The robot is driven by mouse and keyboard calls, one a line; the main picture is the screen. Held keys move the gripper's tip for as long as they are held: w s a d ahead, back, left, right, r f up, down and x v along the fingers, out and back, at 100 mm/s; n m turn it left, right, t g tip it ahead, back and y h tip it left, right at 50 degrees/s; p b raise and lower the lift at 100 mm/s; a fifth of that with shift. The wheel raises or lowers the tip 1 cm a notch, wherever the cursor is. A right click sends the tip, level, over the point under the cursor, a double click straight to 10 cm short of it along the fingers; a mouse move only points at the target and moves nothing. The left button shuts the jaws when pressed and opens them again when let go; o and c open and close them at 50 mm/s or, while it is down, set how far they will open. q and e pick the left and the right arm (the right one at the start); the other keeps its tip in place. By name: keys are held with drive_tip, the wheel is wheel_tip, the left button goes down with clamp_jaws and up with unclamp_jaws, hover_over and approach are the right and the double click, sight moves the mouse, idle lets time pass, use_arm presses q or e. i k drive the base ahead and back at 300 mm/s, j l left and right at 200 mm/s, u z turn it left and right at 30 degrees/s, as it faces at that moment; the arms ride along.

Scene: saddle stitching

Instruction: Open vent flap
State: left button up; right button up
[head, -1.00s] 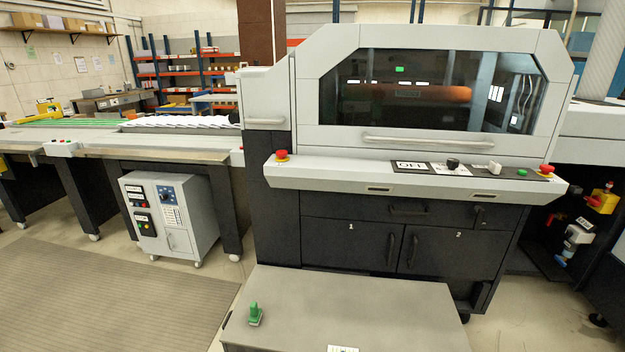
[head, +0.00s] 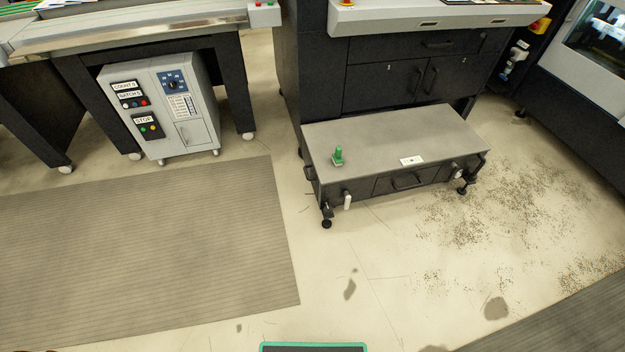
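No part is clearly recognisable as the vent flap. A low grey-topped unit (head: 390,140) stands on the floor in front of the black machine. Its dark front has a panel with a bar handle (head: 408,181); I cannot tell whether this panel is the flap. A green knob-like part (head: 338,155) stands on its top at the left, and a small white label (head: 411,161) lies near its front edge. Neither of my grippers is in view.
The black machine (head: 365,88) has closed doors behind the low unit. A grey wheeled control cabinet (head: 160,105) stands at the left under a conveyor table. A ribbed mat (head: 150,250) lies at the lower left. Scattered debris (head: 500,205) and dark stains mark the otherwise open floor.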

sight(314, 178)
drive_tip(key=i+l+u, duration=0.15)
drive_tip(key=i+l, duration=0.15)
drive_tip(key=i+l+u, duration=0.15)
drive_tip(key=l, duration=0.3)
drive_tip(key=i+l+u, duration=0.15)
drive_tip(key=i+l, duration=0.2)
drive_tip(key=l, duration=0.1)
